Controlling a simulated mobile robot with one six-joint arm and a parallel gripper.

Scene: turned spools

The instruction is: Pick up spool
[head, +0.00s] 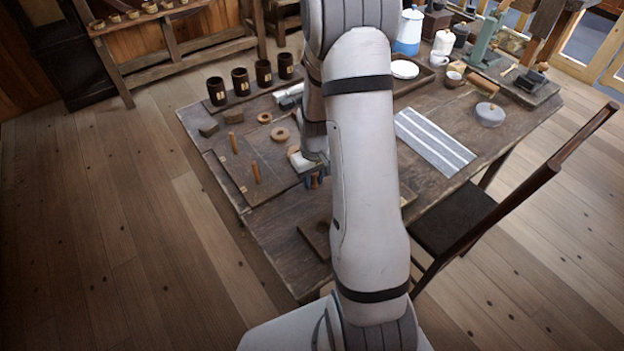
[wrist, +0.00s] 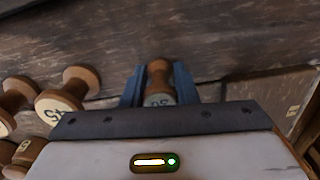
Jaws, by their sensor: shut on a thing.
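In the wrist view, a turned wooden spool (wrist: 159,75) with a pale numbered end sits between the two blue fingers of my gripper (wrist: 160,88), which is shut on it. In the head view my gripper (head: 314,172) is over the left part of the wooden table, and the spool (head: 314,182) shows only as a small piece below it, partly hidden by my arm. In the wrist view another spool (wrist: 70,90) with a numbered end lies to the left, apart from the fingers.
More spools lie at the wrist view's left edge (wrist: 14,97). A striped cloth (head: 434,140) lies right of my arm, and a chair (head: 465,215) stands at the right.

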